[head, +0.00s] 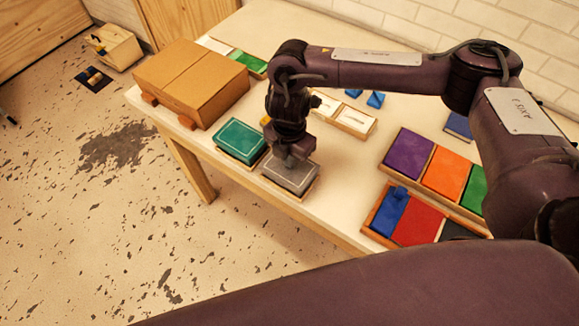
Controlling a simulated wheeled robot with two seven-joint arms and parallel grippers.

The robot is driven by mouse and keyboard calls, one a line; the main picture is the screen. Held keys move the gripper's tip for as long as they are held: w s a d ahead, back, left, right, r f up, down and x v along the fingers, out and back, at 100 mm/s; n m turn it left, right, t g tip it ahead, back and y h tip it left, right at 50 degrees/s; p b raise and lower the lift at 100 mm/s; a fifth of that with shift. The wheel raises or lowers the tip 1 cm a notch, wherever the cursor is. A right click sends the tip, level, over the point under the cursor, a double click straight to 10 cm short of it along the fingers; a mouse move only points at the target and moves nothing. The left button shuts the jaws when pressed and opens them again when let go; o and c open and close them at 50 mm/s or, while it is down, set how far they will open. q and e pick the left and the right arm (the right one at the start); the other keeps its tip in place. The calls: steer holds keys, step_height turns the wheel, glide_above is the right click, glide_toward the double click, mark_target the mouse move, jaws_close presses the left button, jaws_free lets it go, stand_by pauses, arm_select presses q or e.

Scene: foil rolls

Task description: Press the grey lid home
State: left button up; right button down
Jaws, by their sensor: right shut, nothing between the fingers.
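The grey lid (282,176) lies on a shallow wooden box near the table's front edge, in the middle of the head view. It has a thin pale outline on top, and part of its upper side is hidden behind my gripper. My right gripper (291,161) points down over the lid, shut and empty, with its fingertips at or just above the lid's top. I cannot tell whether they touch, or whether the lid sits fully down. My left gripper is not in view.
A teal-lidded box (240,139) stands close left of the grey one. A cardboard box (190,82) is at the table's left. Trays with purple (408,153), orange, green, blue and red blocks are at the right. A white-topped tray (354,119) lies behind my gripper.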

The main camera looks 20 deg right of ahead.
steer(key=shift+f+b, duration=0.45)
steer(key=shift+f, duration=0.2)
stand_by(0.6)
steer(key=shift+s, duration=0.15)
stand_by(0.9)
step_height(320, 180, up, 2)
steer(key=shift+p, duration=0.95)
step_height(320, 180, up, 6)
steer(key=p, duration=0.5)
